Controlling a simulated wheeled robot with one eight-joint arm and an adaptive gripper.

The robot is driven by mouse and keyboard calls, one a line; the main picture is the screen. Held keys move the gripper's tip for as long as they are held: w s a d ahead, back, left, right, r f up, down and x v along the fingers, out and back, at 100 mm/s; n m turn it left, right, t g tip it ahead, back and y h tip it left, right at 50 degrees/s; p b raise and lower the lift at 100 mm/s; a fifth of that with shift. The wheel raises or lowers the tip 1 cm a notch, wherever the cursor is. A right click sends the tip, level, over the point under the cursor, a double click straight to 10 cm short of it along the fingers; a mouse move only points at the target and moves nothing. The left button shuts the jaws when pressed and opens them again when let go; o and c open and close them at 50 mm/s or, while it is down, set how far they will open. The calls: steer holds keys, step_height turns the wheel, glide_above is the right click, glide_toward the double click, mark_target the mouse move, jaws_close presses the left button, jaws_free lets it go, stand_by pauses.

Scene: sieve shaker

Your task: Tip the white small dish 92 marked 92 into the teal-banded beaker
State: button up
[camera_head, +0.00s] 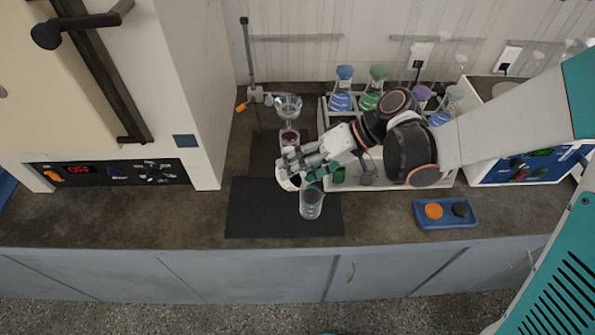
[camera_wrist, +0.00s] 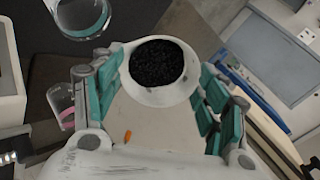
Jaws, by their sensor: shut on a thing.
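My gripper (camera_head: 290,172) is shut on the white small dish (camera_head: 286,182), which holds black grains in the wrist view (camera_wrist: 128,86). The dish looks close to level, and I cannot read a mark on it. A clear beaker (camera_head: 311,205) with a faint bluish-teal tint stands on the dark mat, just right of and nearer the front than the dish. It also shows at the top left of the wrist view (camera_wrist: 82,30), apart from the dish. No grains are visible in it.
A pink-banded beaker (camera_head: 289,139) stands behind my gripper under a funnel (camera_head: 288,106) on a stand. A white rack (camera_head: 400,185) with several coloured flasks is at the right. A blue tray (camera_head: 446,222) lies at the front right. The dark mat (camera_head: 255,215) is clear at left.

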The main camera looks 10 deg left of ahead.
steer(key=shift+w+d+f+g+y+b, duration=0.3)
steer(key=shift+d+y+b, duration=0.35)
steer(key=shift+y+b, duration=0.8)
steer(key=shift+w+d+f+g+y+b, duration=0.1)
steer(key=shift+d+f+g+y+b, duration=0.35)
steer(key=shift+y+b, duration=1)
steer(key=shift+w+d+f+g+y+b, duration=0.15)
steer(key=shift+d+g+y+b, duration=0.2)
steer(key=shift+d+y+b, duration=1.05)
steer(key=shift+a+y, duration=0.4)
steer(key=shift+a, duration=0.05)
steer(key=shift+r, duration=0.1)
steer(key=h+p, duration=0.1)
steer(key=p, duration=0.1)
steer(key=a+h+p, duration=0.1)
steer(key=p, duration=0.1)
steer(key=r+h+p, duration=0.1)
steer(key=h+p, duration=0.1)
steer(key=shift+s+a+r+t+p, duration=0.1)
steer(key=shift+s+a+t+p, duration=0.2)
steer(key=shift+a+t, duration=0.1)
